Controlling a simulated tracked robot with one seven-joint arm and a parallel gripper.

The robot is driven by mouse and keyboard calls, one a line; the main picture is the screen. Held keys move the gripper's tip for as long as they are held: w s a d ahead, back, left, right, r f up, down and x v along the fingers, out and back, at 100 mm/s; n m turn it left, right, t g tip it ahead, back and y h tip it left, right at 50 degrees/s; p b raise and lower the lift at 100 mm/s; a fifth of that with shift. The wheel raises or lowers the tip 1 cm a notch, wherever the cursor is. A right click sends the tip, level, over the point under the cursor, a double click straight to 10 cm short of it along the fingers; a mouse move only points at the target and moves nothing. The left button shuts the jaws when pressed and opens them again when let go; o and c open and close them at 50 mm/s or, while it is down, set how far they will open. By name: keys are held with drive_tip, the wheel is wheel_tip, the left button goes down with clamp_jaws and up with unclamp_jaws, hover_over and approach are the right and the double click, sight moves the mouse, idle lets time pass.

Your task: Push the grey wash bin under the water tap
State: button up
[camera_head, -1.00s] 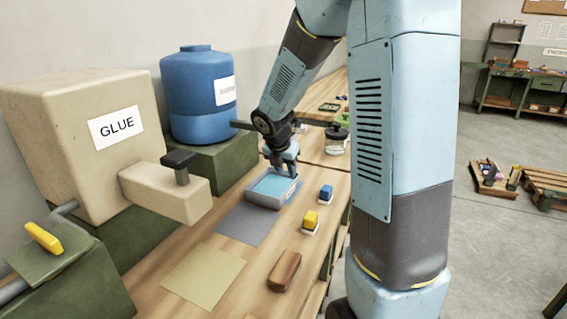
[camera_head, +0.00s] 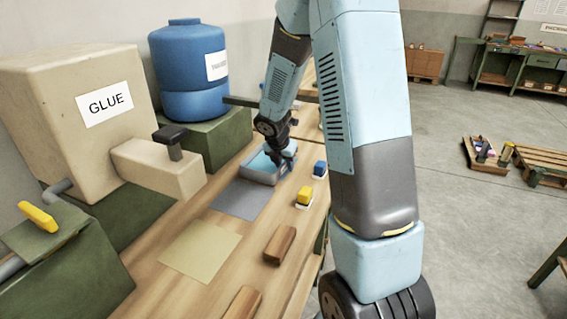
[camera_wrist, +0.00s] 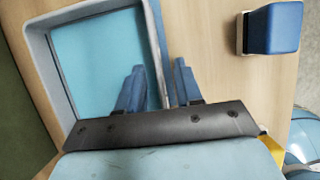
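The grey wash bin (camera_head: 250,177), with light blue inside, stands on the wooden bench just beyond a grey mat. Its rim (camera_wrist: 38,68) shows in the wrist view at the upper left. My gripper (camera_head: 284,162) is low at the bin's right side. In the wrist view my gripper's (camera_wrist: 160,88) two blue fingers stand apart on either side of the bin's right wall, one inside and one outside; I cannot tell whether they touch it. A blue water tank (camera_head: 188,65) stands on a green box behind. I cannot clearly make out its tap; my arm covers that area.
A dark bar (camera_head: 240,101) sticks out beside the tank. A glue dispenser (camera_head: 70,140) stands at the left. Blue-topped (camera_head: 320,168) and yellow-topped (camera_head: 304,195) stamps and a brown block (camera_head: 280,244) line the right side. A tan sheet (camera_head: 200,250) lies in front.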

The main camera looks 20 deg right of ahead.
clamp_jaws()
drive_tip(key=shift+w, duration=0.1)
idle(0.6)
drive_tip(key=shift+w+d, duration=1)
drive_tip(key=shift+d, duration=0.05)
drive_tip(key=shift+o, duration=0.4)
unclamp_jaws()
